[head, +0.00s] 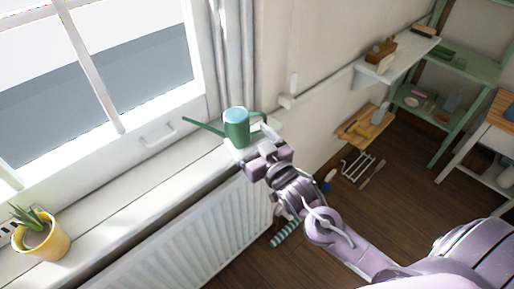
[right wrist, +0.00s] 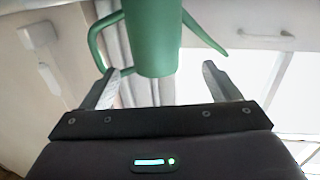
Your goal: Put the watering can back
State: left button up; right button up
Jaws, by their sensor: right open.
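The green watering can (head: 236,128) has a pale blue top and stands upright at the right end of the white windowsill (head: 128,190). Its spout points left and its handle is on the right. My right gripper (head: 258,150) is beside the can, on the near right side. In the right wrist view the can (right wrist: 154,38) is between and just beyond the spread fingers of my right gripper (right wrist: 158,78). The fingers are open and do not visibly grip it. The can's base is partly hidden in the head view. My left gripper is not in view.
A yellow pot with a plant (head: 42,238) stands on the sill at the left. A white radiator (head: 165,235) is below the sill. A white wall shelf (head: 400,55) and a green shelf unit (head: 460,65) are at the right. The window handle (head: 157,134) is behind the sill.

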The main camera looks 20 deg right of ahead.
jog(key=shift+s+d, duration=0.15)
jog(key=shift+s, duration=0.75)
jog(key=shift+s+d, duration=0.1)
jog(key=shift+s, duration=0.75)
